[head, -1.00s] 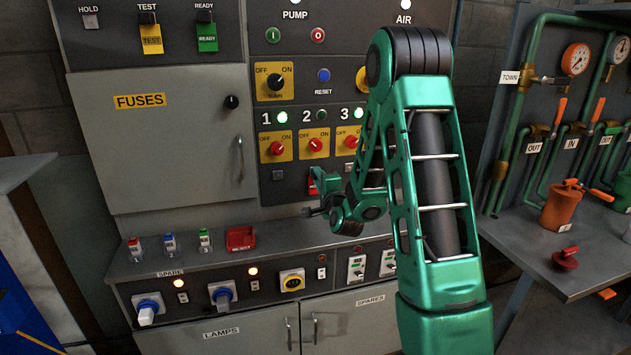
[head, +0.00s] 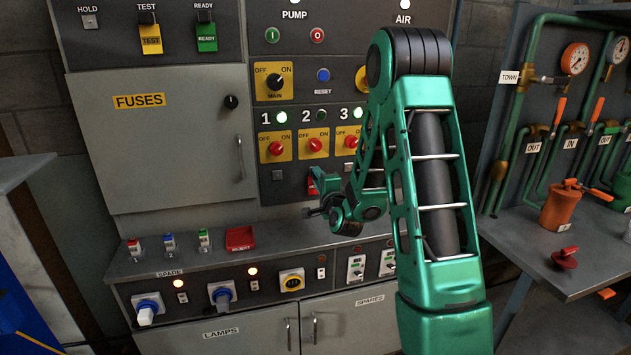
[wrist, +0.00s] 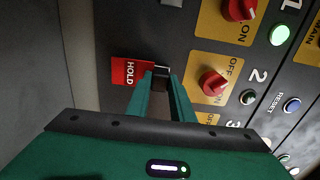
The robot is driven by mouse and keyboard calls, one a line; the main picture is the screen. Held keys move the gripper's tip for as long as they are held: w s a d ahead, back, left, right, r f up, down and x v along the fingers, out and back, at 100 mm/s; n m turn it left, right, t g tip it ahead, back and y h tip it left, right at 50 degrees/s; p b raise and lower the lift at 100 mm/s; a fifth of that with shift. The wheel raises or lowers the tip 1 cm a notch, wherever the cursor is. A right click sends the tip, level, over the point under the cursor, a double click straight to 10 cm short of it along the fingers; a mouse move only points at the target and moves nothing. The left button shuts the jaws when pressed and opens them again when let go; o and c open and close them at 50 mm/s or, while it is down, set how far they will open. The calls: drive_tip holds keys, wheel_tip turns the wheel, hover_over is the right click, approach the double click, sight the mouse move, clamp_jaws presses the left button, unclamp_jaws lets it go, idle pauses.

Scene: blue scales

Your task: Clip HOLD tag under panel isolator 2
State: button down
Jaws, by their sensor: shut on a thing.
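The red HOLD tag (wrist: 132,73) is at my fingertips in the wrist view. My gripper (wrist: 162,78) is shut on its dark clip end. The tag is at the panel just below isolator 2 (wrist: 213,83), a red knob on a yellow plate. In the head view, isolator 2 (head: 315,145) is above my gripper (head: 318,178), and a sliver of the red tag (head: 312,187) shows beside the fingers. My fingers hide the spot behind the clip; I cannot tell whether the clip is seated.
Isolators 1 (head: 276,148) and 3 (head: 351,141) flank isolator 2, with small square mounts below. Lamp 2 (head: 321,114) is dark; lamps 1 and 3 glow green. A ledge below holds a red tray (head: 240,238) and small padlock-like items (head: 169,243).

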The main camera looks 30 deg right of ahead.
drive_tip(key=shift+w+d, duration=0.1)
drive_tip(key=shift+w, duration=0.2)
drive_tip(key=c, duration=1.5)
unclamp_jaws()
drive_tip(key=shift+o, duration=0.2)
